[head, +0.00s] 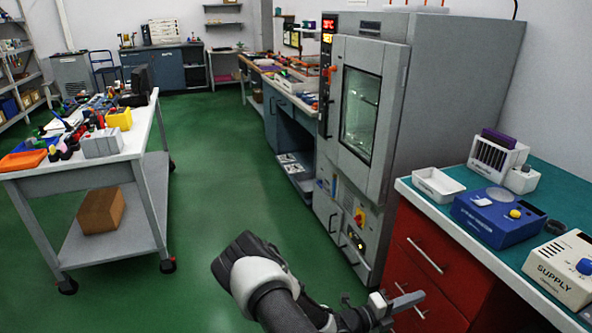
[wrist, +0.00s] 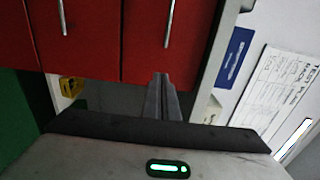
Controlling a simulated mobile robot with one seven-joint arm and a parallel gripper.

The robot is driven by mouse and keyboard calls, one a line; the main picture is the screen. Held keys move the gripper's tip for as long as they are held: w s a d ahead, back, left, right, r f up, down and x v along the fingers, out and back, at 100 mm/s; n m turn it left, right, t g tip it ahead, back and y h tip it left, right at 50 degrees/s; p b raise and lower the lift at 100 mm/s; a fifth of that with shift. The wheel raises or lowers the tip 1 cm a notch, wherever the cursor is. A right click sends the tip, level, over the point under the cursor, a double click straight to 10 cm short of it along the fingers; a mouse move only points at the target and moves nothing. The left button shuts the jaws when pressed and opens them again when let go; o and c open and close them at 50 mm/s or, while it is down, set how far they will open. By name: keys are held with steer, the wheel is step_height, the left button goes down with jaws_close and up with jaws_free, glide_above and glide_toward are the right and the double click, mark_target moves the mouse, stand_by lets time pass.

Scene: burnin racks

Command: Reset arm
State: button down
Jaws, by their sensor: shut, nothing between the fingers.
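My gripper (head: 408,301) is low at the bottom of the head view, in front of the red drawer cabinet (head: 432,262). My arm is folded, with its dark elbow to the left of the gripper. In the wrist view my gripper (wrist: 162,82) shows its two thin grey fingers together, shut and empty. The red cabinet fronts with metal handles fill the top of the wrist view (wrist: 105,40). I cannot tell the exact gap between the fingertips and the cabinet.
A grey test oven (head: 398,120) stands beyond the red cabinet. The teal-topped bench (head: 455,205) at right carries a white tray (head: 438,184), a blue device (head: 497,216) and a supply box (head: 560,268). A cluttered trolley (head: 110,160) stands left. Green floor (head: 215,190) between is clear.

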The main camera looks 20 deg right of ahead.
steer(key=s+a+r+n+t+y, duration=0.2)
steer(key=s+a+r+n+y, duration=0.3)
steer(key=a+r+n, duration=0.65)
steer(key=s+a+r+n+t+y, duration=0.1)
steer(key=s+a+r+n+y, duration=0.2)
steer(key=a+r+n+y, duration=0.65)
steer(key=s+a+r+n+t+y, duration=0.2)
steer(key=s+a+r+n+y, duration=0.2)
steer(key=a+r+n, duration=1.1)
step_height(320, 180, up, 20)
steer(key=d+p, duration=0.2)
steer(key=p, duration=1.7)
steer(key=shift+m+g, duration=0.3)
steer(key=shift+m, duration=0.1)
steer(key=shift+s+d+h, duration=0.1)
steer(key=shift+h, duration=0.15)
